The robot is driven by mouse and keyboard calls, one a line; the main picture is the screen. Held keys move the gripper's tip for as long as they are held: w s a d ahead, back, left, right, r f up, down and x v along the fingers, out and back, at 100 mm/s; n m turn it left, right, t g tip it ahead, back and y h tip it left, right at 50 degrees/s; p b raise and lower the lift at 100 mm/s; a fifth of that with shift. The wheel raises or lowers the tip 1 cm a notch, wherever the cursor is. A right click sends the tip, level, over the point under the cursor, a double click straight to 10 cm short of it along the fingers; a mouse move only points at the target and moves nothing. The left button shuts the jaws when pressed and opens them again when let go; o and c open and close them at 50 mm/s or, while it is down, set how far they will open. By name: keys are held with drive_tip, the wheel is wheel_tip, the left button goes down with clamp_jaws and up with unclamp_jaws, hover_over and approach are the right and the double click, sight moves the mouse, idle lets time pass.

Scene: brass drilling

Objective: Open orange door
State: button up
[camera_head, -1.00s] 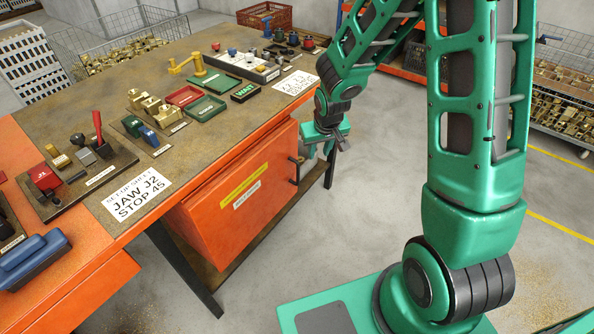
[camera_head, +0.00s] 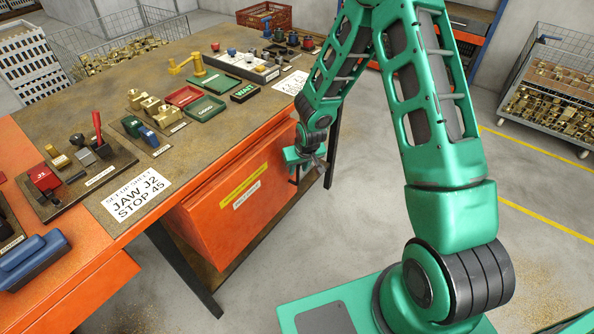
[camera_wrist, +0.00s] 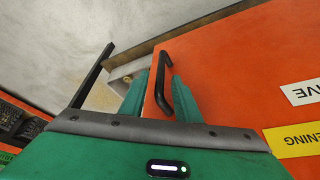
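The orange door (camera_head: 205,215) is under the bench's front edge, with a yellow label and a white label on its face. It fills the right of the wrist view (camera_wrist: 235,75). Its black bar handle (camera_wrist: 160,75) is near the door's edge; in the head view my gripper partly hides it. My gripper (camera_head: 314,164) is at the door's right side, by the handle. In the wrist view its two green fingers (camera_wrist: 160,82) are apart, with the handle showing between them. Contact with the handle cannot be told. No gap at the door is clear.
The bench top (camera_head: 95,120) carries trays, brass parts, clamps and a setup sheet (camera_head: 136,194). A dark bench leg (camera_head: 185,268) stands left of the door, and another (camera_head: 332,150) is behind my gripper. Open concrete floor lies right of the door. A wire cart (camera_head: 550,100) is at the far right.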

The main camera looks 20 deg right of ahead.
drive_tip(key=shift+x, duration=1.1)
drive_tip(key=shift+c, duration=0.2)
drive_tip(key=shift+d, duration=0.1)
clamp_jaws()
